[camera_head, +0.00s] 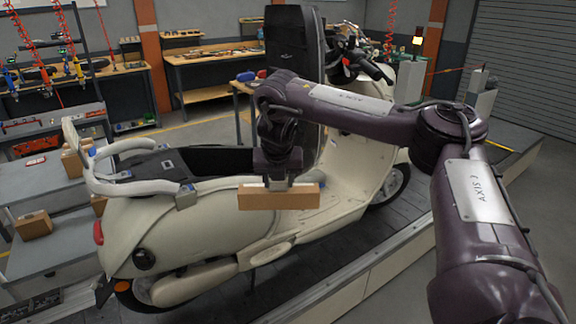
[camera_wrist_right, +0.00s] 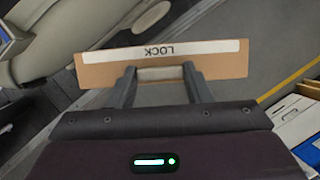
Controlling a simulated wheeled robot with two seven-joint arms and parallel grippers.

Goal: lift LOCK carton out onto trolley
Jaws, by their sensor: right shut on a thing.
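The LOCK carton (camera_head: 278,200) is a flat brown box with a white strip marked LOCK, readable in the right wrist view (camera_wrist_right: 222,68). My right gripper (camera_head: 281,184) is shut on it from above, with one finger on each side of its middle in the wrist view (camera_wrist_right: 160,75). The carton is held level in front of the cream scooter's side in the head view. A grey stepped unit (camera_head: 45,262) at the left, which looks like the trolley, carries several small brown cartons (camera_head: 35,224). My left gripper is not in view.
The cream scooter (camera_head: 185,235) stands on the dark slat conveyor (camera_head: 405,235), its seat and rear grab rail between the held carton and the grey unit. Workbenches (camera_head: 210,75) line the back wall. White and blue boxes (camera_wrist_right: 298,120) show at the wrist view's right edge.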

